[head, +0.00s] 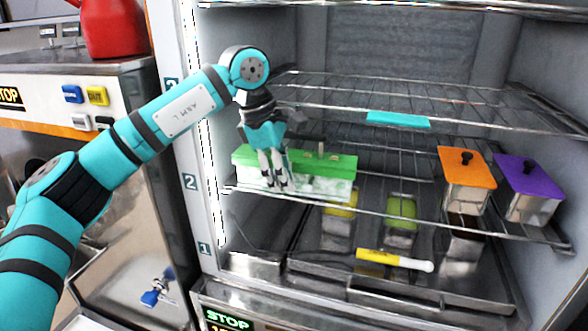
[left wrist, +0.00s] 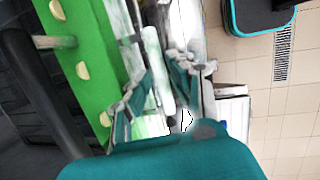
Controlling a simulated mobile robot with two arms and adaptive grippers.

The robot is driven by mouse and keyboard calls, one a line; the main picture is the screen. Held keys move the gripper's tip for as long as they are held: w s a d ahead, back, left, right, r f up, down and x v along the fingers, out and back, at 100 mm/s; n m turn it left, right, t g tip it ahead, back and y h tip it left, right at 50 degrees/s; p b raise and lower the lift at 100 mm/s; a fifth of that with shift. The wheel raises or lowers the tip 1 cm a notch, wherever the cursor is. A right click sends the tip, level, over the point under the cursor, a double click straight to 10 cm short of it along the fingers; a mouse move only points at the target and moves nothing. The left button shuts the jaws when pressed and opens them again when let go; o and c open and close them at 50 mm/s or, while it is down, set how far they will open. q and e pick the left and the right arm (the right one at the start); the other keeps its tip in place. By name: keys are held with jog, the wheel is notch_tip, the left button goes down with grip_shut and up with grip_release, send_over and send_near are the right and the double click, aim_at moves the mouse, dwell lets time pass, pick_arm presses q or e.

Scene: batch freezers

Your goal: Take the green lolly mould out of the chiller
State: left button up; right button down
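The green lolly mould (head: 325,163) sits on the chiller's middle wire shelf, at the left. It has a green top with short pale sticks and a whitish, frosty body. In the left wrist view its green top (left wrist: 98,62) fills the upper left, with a stick and pale round spots. My left gripper (head: 275,183) points down in front of the mould's left half, overlapping its front face. In the left wrist view the left gripper's (left wrist: 165,88) fingers are apart, beside the mould's front edge; contact is unclear. My right gripper is out of view.
Orange-lidded (head: 466,167) and purple-lidded (head: 529,178) metal tubs stand at the shelf's right. Yellow and green-topped (head: 402,207) containers stand below, near a yellow-handled tool (head: 378,257). An upper wire shelf (head: 330,90) runs above, bearing a flat teal piece (head: 398,119).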

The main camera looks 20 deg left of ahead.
pick_arm(q)
jog(key=shift+d+f, duration=0.15)
jog(key=shift+f, duration=0.3)
grip_shut()
jog(key=shift+w+r, duration=0.15)
jog(key=shift+r, duration=0.1)
